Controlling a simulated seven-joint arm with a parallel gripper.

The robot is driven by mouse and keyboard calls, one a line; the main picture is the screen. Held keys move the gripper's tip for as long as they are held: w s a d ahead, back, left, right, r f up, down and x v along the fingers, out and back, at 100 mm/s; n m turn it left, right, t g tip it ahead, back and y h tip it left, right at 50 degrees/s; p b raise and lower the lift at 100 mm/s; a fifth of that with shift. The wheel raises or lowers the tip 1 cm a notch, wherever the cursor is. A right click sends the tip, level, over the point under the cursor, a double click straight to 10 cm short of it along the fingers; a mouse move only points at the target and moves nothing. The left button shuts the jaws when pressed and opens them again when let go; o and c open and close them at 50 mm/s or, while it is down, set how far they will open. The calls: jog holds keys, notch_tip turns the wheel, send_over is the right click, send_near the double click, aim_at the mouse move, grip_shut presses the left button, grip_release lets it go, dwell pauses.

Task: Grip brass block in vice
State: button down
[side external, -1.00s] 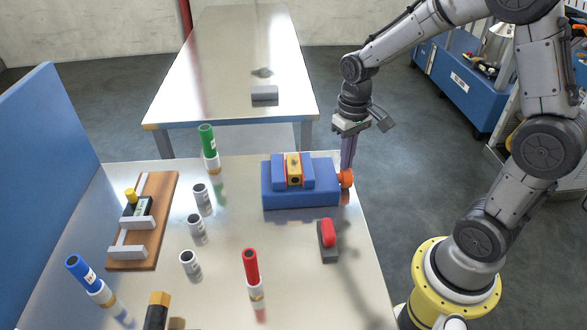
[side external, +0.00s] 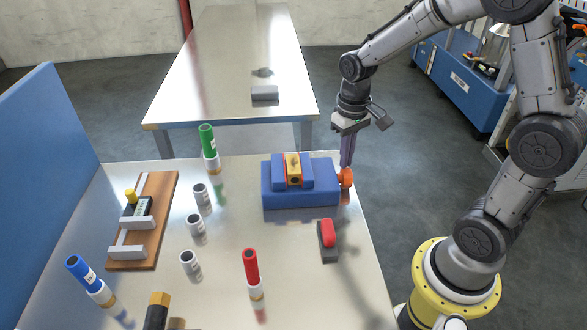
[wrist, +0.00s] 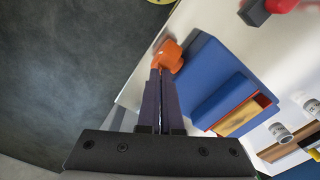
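The blue vice (side external: 300,200) stands near the back right of the bench. The brass block (side external: 293,163) sits between its blue jaws, with orange strips beside it; the wrist view shows the block (wrist: 240,118) from above. I cannot tell whether both jaws press on it. The vice's orange handle (side external: 346,178) is on its right end and also shows in the wrist view (wrist: 168,56). My gripper (side external: 346,165) points down at the handle. Its long dark fingers (wrist: 162,76) are close together with their tips at the handle, seemingly closed on it; the contact is partly hidden.
A red-topped dark piece (side external: 328,240) lies in front of the vice. Green (side external: 208,142), red (side external: 251,268) and blue (side external: 82,270) tubes, several grey cylinders (side external: 196,225) and a wooden fixture (side external: 160,190) stand to the left. The bench's right edge is close to the handle.

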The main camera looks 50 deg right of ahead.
jog(key=shift+r, duration=0.1)
jog(key=shift+r, duration=0.8)
jog(key=shift+s+a, duration=0.85)
jog(key=shift+s, duration=0.05)
jog(key=shift+f, duration=0.95)
jog(key=shift+w+d, duration=0.45)
dwell(1.6)
dwell(0.4)
